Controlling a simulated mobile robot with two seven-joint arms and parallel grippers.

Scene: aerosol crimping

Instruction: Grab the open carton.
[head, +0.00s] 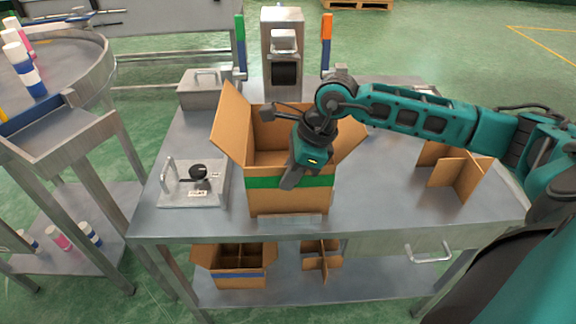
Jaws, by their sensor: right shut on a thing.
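The open carton (262,198) is brown with a green band and stands upright on the steel table. Its flaps are spread open at the top. My right gripper (288,184) is at the carton's front right, pointing down, and is shut on the carton's front wall. The arm comes in from the right and hides part of the carton's right side and opening. My left gripper is not in view.
A steel plate with a black knob (198,172) lies left of the carton. A crimping machine (283,50) stands behind. Cardboard dividers (462,178) stand at the right. A smaller box (238,277) sits on the lower shelf. A round table (75,75) with cans is at left.

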